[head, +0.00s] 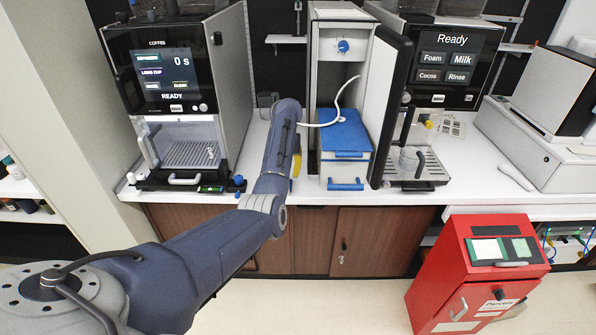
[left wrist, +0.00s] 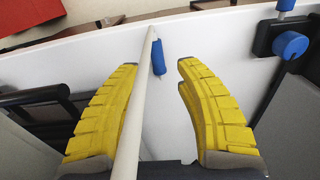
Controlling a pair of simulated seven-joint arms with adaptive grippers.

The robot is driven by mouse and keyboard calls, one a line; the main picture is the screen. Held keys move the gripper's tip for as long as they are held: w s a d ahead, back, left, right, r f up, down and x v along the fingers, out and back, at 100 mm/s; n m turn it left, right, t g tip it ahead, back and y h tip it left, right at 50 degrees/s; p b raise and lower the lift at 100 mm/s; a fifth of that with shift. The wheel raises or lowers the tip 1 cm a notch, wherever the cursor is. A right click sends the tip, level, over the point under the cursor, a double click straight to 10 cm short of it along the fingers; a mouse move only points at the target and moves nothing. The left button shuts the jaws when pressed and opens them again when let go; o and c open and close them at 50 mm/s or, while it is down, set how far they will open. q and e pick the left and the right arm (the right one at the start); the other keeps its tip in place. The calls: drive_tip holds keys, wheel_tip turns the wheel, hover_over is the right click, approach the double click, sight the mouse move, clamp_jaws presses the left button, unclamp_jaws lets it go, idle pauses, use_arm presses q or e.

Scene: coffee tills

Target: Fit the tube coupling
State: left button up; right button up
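A thin white tube (head: 318,125) curls out of the open cooler in the middle of the counter and passes behind my left forearm. In the left wrist view a pale tube (left wrist: 140,105) runs up between my fingers, nearer the left one. A small blue piece (left wrist: 158,58) shows against its far part; whether it is joined to the tube I cannot tell. My left gripper (left wrist: 156,67) has its two yellow fingers apart, with nothing clamped. In the head view my left gripper (head: 296,165) is mostly hidden behind my arm. My right gripper is not in view.
The cooler (head: 328,60) holds a blue-lidded container (head: 347,170), its door open to the right. Coffee machines stand left (head: 160,75) and right (head: 445,65). Blue knobs (head: 239,180) sit near the left machine. A red bin (head: 440,275) stands on the floor.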

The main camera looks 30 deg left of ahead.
use_arm(q)
drive_tip(key=shift+d+n, duration=0.25)
drive_tip(key=shift+n, duration=0.05)
drive_tip(key=shift+f, duration=0.25)
wheel_tip(320, 180, down, 8)
drive_tip(key=shift+a+r, duration=0.1)
drive_tip(key=shift+r, duration=0.2)
drive_tip(key=shift+c, duration=0.6)
clamp_jaws()
drive_tip(key=shift+r, duration=2.5)
